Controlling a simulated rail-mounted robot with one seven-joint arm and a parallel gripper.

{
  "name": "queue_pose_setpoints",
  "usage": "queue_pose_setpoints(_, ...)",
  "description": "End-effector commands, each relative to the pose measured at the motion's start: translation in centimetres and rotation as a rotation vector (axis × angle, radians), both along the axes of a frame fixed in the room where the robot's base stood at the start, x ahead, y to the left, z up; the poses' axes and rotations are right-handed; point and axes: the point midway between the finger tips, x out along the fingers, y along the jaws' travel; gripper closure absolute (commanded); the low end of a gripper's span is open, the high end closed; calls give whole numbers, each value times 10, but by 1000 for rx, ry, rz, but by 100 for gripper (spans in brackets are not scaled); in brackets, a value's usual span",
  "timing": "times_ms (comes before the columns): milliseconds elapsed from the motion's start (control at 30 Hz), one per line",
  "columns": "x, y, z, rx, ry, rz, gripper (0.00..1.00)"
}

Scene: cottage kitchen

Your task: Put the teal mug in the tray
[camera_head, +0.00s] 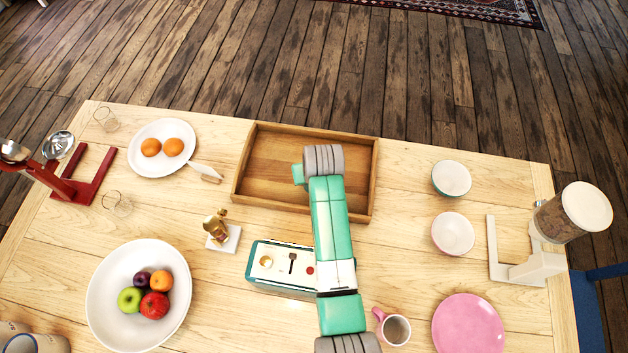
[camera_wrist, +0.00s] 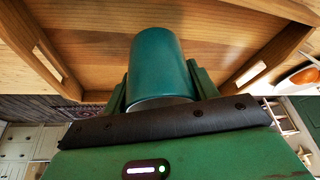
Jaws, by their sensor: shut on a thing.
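The teal mug (camera_wrist: 155,55) is between the two fingers of my gripper (camera_wrist: 160,82) in the wrist view. The gripper is shut on it. The wooden tray (camera_head: 268,165) lies at the back middle of the table in the head view, and its floor and walls also show behind the mug in the wrist view (camera_wrist: 85,50). My arm reaches over the tray's right half in the head view and hides the fingers and most or all of the mug there. I cannot tell whether the mug touches the tray floor.
A toaster (camera_head: 270,262) stands in front of the tray. A pink-handled mug (camera_head: 395,329) and pink plate (camera_head: 467,325) are near the front. The tray's left half is empty.

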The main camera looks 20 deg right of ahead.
Motion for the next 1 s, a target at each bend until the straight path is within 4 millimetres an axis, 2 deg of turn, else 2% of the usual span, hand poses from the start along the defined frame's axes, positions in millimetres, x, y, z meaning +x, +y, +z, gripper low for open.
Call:
queue_pose_setpoints(67,0,0,-2,0,0,0,70)
queue_pose_setpoints(300,-1,0,-36,0,1,0,70)
queue_pose_setpoints(633,-1,0,-39,0,-1,0,70)
queue_pose_setpoints(667,-1,0,-39,0,0,0,38)
queue_pose_setpoints(733,-1,0,-38,0,0,0,24)
queue_pose_setpoints(767,-1,0,-38,0,0,0,20)
queue_pose_setpoints(1000,-1,0,-38,0,0,0,20)
